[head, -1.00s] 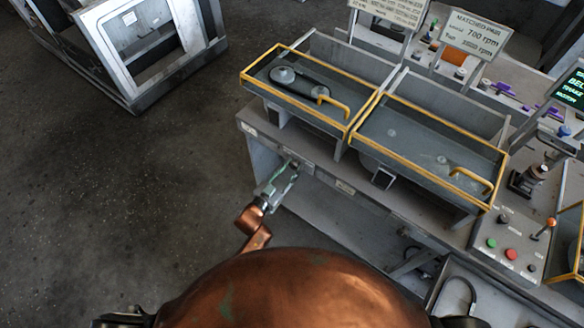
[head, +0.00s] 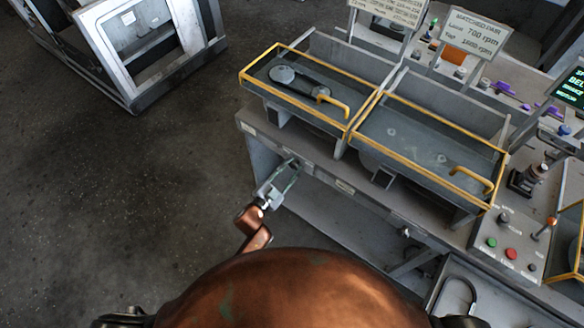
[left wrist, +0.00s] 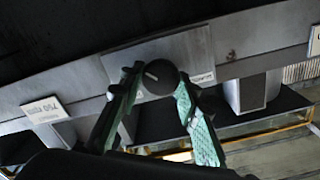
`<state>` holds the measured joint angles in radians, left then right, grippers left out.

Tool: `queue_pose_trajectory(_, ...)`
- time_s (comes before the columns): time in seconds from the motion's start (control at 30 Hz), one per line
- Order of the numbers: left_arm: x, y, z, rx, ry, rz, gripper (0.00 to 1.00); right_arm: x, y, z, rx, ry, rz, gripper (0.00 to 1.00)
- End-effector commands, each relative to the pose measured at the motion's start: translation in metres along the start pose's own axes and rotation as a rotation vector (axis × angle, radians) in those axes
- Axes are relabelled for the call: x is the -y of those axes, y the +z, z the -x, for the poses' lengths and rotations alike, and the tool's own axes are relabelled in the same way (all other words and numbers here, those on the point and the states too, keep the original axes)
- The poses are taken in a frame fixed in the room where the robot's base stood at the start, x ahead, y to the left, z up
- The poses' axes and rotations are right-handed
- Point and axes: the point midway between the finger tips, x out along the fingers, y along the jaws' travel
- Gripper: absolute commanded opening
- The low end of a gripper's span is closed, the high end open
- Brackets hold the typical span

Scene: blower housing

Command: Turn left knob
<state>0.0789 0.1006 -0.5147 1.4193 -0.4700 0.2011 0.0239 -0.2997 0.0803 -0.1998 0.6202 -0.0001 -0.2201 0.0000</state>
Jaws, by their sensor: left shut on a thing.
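The left knob (left wrist: 158,77) is a dark round knob with a pale pointer line, on a grey plate on the bench's front panel. In the left wrist view the green-padded fingers of my left gripper (left wrist: 160,82) are on either side of it, shut on it. In the head view my left gripper (head: 284,176) reaches the bench's front face below the left yellow-framed tray, and the knob is hidden there. The pointer line is slanted in the left wrist view. My right gripper is not in view.
The grey bench (head: 350,188) carries two yellow-railed trays; the left one (head: 300,92) holds a dark belt and pulleys. A control box (head: 508,246) with buttons stands at the right. Open floor (head: 120,200) lies to the left, with a grey-framed cabinet (head: 130,60) behind.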

Motion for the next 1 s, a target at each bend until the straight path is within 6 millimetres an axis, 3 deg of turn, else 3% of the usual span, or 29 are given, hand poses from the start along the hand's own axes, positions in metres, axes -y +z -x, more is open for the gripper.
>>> queue_pose_trajectory(0.23, -0.001, 0.000, 0.000, 0.000, 0.001, 0.002, 0.06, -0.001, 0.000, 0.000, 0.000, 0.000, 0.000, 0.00)
queue_pose_trajectory(0.27, -0.001, 0.000, 0.000, 0.000, 0.001, 0.002, 0.31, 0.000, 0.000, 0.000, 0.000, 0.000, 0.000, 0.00)
queue_pose_trajectory(0.5, -0.001, 0.000, 0.000, 0.000, 0.001, 0.002, 0.47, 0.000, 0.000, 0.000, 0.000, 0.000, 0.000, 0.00)
queue_pose_trajectory(0.83, 0.000, 0.000, 0.003, 0.001, 0.000, 0.002, 0.48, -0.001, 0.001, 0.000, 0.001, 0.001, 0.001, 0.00)
queue_pose_trajectory(1.0, 0.000, 0.001, 0.025, 0.002, 0.000, 0.002, 0.48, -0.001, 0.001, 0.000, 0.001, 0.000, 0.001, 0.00)
